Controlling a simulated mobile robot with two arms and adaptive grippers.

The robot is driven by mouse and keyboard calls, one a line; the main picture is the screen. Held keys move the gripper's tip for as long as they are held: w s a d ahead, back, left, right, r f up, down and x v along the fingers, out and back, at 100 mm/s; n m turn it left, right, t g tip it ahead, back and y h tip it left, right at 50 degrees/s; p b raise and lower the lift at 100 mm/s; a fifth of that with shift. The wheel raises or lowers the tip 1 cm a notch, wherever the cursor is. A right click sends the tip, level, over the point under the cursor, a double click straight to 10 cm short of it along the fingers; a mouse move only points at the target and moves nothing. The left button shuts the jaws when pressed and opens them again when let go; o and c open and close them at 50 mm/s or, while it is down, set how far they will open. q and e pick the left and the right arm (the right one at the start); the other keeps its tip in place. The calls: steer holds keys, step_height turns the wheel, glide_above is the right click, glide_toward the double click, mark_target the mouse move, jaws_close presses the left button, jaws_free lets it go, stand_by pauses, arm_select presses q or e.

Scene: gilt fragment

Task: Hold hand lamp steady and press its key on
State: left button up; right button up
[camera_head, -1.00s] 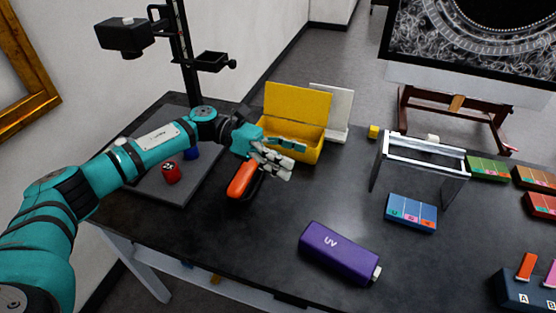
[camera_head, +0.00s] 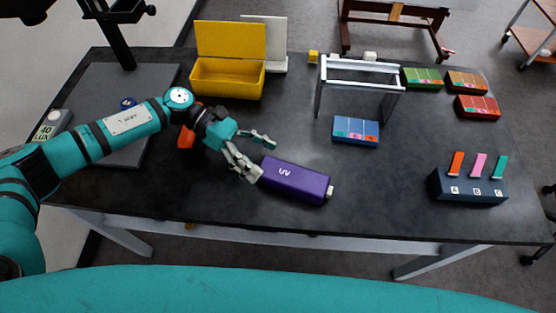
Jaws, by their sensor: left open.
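The hand lamp is a purple box marked UV (camera_head: 297,180), lying on the dark table in the middle of the head view. A small pale piece (camera_head: 331,191) shows at its right end; I cannot tell whether that is the key. My left gripper (camera_head: 261,159) is open and empty, with its fingers spread at the lamp's left end. One finger is near the far corner and the others are near the left end face. I cannot tell whether they touch it. My right gripper is not in view.
An orange device (camera_head: 187,137) is partly hidden behind my left wrist. A dark holder (camera_head: 468,188) with coloured tabs is at right. Table between lamp and holder is clear.

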mark_target(272, 164)
arm_select(q)
steer(key=p+x, duration=0.1)
steer(key=x, duration=0.4)
steer(key=c, duration=1.3)
steer(key=o, duration=1.3)
steer(key=c, duration=0.9)
steer(key=shift+o, duration=0.2)
